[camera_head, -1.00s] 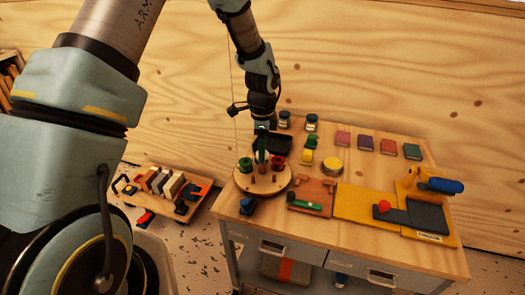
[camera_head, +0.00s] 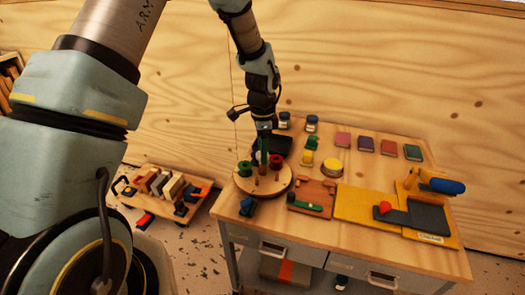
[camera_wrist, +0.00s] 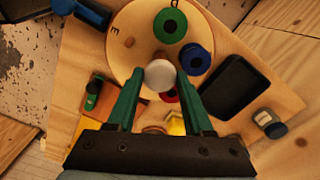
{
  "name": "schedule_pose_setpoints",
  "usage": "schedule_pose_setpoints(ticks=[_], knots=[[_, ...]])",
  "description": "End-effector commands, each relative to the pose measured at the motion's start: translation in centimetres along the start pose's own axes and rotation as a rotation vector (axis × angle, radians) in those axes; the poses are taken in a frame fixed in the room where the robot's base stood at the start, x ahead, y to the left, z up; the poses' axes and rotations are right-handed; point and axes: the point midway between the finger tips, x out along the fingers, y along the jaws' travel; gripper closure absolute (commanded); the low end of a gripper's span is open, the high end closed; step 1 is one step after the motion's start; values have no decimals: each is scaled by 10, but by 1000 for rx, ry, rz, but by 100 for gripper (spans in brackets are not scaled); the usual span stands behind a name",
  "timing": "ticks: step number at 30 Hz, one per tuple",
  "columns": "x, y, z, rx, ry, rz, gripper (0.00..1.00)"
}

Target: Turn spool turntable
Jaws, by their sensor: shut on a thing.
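The round wooden spool turntable (camera_head: 263,187) sits at the left end of the workbench. It carries a green spool (camera_head: 245,169) at left and a red spool (camera_head: 276,161) at right. In the wrist view the turntable (camera_wrist: 132,22) shows the green spool (camera_wrist: 170,25), a blue spool (camera_wrist: 195,59) and part of the red spool (camera_wrist: 169,95). The fingers partly hide the red spool.
A dark tray (camera_wrist: 234,86) lies beside the turntable. A wooden fixture with a green bar (camera_head: 306,207), a yellow board (camera_head: 358,206) and several coloured blocks fill the bench to the right. A low rack (camera_head: 160,190) stands at left. A blue item (camera_head: 248,207) lies at the bench's front edge.

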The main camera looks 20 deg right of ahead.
Motion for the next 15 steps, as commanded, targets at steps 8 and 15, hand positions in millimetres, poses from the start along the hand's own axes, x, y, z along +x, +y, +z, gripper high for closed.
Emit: schedule_pose_setpoints(ticks=[8, 15], knots=[[-1, -1, 0, 0, 1, -2, 46], [0, 0, 0, 0, 0, -1, 19]])
